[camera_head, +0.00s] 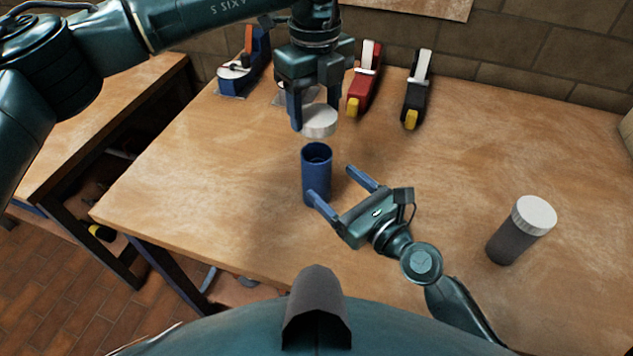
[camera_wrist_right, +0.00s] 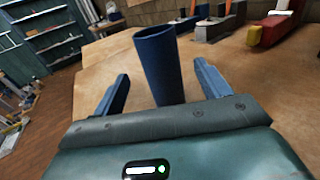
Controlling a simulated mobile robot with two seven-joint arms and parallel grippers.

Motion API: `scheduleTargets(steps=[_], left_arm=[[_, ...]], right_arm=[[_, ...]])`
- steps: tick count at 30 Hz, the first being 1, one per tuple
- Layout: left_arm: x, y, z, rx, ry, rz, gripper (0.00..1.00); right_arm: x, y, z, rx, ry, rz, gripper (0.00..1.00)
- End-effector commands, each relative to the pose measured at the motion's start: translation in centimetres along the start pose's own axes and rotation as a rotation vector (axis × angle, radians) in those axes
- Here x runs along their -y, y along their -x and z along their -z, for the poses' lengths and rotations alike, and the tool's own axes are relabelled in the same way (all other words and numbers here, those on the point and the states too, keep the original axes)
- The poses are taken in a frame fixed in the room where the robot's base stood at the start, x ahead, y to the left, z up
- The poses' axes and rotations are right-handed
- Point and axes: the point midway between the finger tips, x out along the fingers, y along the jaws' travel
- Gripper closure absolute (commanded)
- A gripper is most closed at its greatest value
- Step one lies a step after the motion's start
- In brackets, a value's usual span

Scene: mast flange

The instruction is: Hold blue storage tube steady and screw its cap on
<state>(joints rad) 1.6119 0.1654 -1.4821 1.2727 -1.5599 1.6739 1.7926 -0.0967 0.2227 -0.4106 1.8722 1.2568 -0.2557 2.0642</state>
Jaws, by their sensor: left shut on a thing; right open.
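The blue storage tube (camera_head: 316,170) stands upright and uncapped on the wooden table, its dark opening facing up. The white cap (camera_head: 320,121) is held by my left gripper (camera_head: 316,118), which is shut on it above the tube, with a gap between cap and rim. My right gripper (camera_head: 334,192) is open beside the tube, to its lower right in the head view. In the right wrist view the tube (camera_wrist_right: 162,62) rises between the fingers of the right gripper (camera_wrist_right: 162,92), with space showing on both sides.
A dark grey tube with a white lid (camera_head: 516,236) stands at the right of the table (camera_head: 430,170). Along the back are a red tool (camera_head: 366,78), a black tool (camera_head: 417,90) and a blue tool (camera_head: 245,65). The table's left front is clear.

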Motion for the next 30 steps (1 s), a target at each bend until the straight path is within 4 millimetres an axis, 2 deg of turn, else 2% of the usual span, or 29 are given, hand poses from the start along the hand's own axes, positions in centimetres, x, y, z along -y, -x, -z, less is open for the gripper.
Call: scheduleTargets(steps=[1,6,12,23,30], left_arm=[[0.0,0.0,0.0,0.0,0.0,0.0,0.62],[0.0,0.0,0.0,0.0,0.0,0.0,0.62],[0.0,0.0,0.0,0.0,0.0,0.0,0.62],[0.0,0.0,0.0,0.0,0.0,0.0,0.62],[0.0,0.0,0.0,0.0,0.0,0.0,0.62]], right_arm=[[0.0,-1.1,-0.1,0.003,-0.001,0.001,0.24],[0.0,-3.8,0.0,0.001,0.001,-0.001,0.24],[0.0,-5.5,0.0,0.0,0.0,-0.001,0.24],[0.0,-5.8,0.0,-0.001,0.0,-0.001,0.24],[0.0,-5.8,0.0,-0.001,0.001,0.0,0.44]])
